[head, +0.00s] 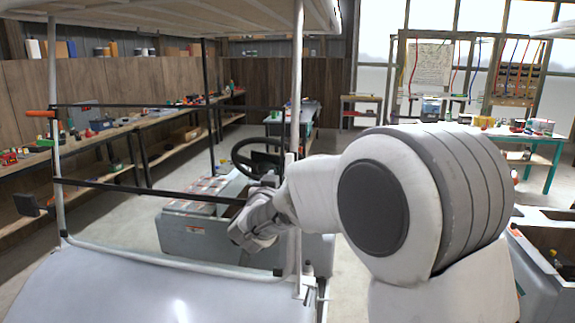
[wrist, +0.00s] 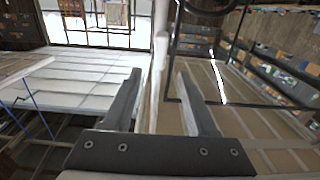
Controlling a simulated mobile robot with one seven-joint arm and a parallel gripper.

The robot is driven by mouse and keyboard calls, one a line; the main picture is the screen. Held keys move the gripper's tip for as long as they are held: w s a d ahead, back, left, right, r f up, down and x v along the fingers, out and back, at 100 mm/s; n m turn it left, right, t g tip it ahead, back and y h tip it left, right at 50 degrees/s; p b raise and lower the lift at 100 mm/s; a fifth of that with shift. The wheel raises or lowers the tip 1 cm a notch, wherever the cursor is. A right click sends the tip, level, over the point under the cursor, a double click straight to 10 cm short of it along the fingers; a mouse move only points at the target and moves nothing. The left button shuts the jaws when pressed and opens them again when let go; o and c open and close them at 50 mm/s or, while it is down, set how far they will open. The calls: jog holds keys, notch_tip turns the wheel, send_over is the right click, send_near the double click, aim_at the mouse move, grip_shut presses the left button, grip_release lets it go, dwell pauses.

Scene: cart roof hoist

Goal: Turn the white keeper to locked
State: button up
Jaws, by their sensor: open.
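The white keeper cannot be told apart with certainty. A small white upright piece (head: 289,165) shows against the near white roof post (head: 297,90) in the head view, just above my gripper. A small white fitting (head: 309,285) with dark parts sits at the foot of that post. My gripper (head: 252,222) is at the post, partly hidden behind my arm in the head view. In the wrist view my gripper (wrist: 159,76) is open, its two dark fingers apart. A pale post (wrist: 158,45) shows beyond and between the fingers; contact cannot be judged.
The cart's pale front hood (head: 140,285) lies lower left. Its roof (head: 160,15) is overhead. Dark crossbars (head: 130,187) span the left and near posts. An orange handle (head: 41,114) sticks out at the left post. The steering wheel (head: 258,158) is just behind my gripper.

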aim_at(288, 165)
jog(key=w, duration=0.2)
jog(key=w+d, duration=0.1)
jog(key=w, duration=0.2)
jog(key=w+p, duration=0.1)
jog(key=w, duration=0.1)
jog(key=shift+w+d, duration=0.25)
jog(key=shift+w, duration=0.15)
grip_shut()
